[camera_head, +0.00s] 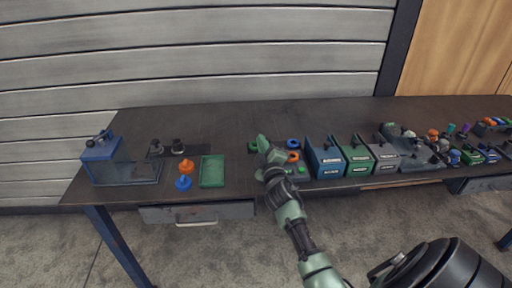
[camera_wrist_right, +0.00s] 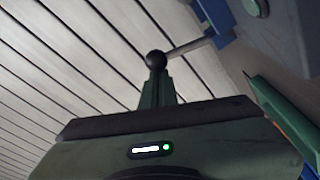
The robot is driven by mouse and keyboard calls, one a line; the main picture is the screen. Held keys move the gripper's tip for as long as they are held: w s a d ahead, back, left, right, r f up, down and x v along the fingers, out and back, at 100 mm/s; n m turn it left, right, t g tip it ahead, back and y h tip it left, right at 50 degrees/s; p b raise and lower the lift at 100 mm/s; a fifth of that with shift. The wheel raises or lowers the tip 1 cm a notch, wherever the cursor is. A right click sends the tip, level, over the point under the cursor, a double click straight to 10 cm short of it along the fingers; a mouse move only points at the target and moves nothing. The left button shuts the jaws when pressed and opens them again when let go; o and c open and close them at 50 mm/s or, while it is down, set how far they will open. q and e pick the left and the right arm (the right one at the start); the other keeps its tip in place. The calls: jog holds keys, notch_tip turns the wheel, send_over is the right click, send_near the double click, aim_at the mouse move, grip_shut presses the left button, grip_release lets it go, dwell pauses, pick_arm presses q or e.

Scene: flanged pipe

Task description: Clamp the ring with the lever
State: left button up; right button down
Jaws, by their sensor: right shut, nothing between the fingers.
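My right gripper (camera_head: 262,142) is shut and empty over the table, left of a blue ring-shaped part (camera_head: 293,143) and an orange one (camera_head: 293,157). In the right wrist view, the shut fingers (camera_wrist_right: 157,85) point at a black ball knob (camera_wrist_right: 156,59). A thin grey rod (camera_wrist_right: 188,46) runs from the knob to a blue part (camera_wrist_right: 215,20), like a lever. The knob overlaps the fingertips in the picture; I cannot tell whether they touch. The lever is not clear in the head view, where my gripper may cover it. I cannot tell which part is the ring to clamp.
A green tray (camera_head: 212,171) lies left of my arm, beside orange (camera_head: 186,166) and blue (camera_head: 183,183) knobbed parts. A blue-ended fixture (camera_head: 101,158) stands at far left. Blue (camera_head: 325,161), green (camera_head: 356,158) and grey (camera_head: 384,157) bins stand close on the right.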

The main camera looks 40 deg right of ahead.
pick_arm(q)
jog(key=shift+f+b, duration=0.35)
jog(key=shift+f, duration=0.1)
pick_arm(e)
jog(key=shift+s+d+f+m, duration=0.1)
jog(key=shift+s+d+m, duration=0.4)
jog(key=shift+m, duration=0.5)
jog(key=shift+d, duration=0.2)
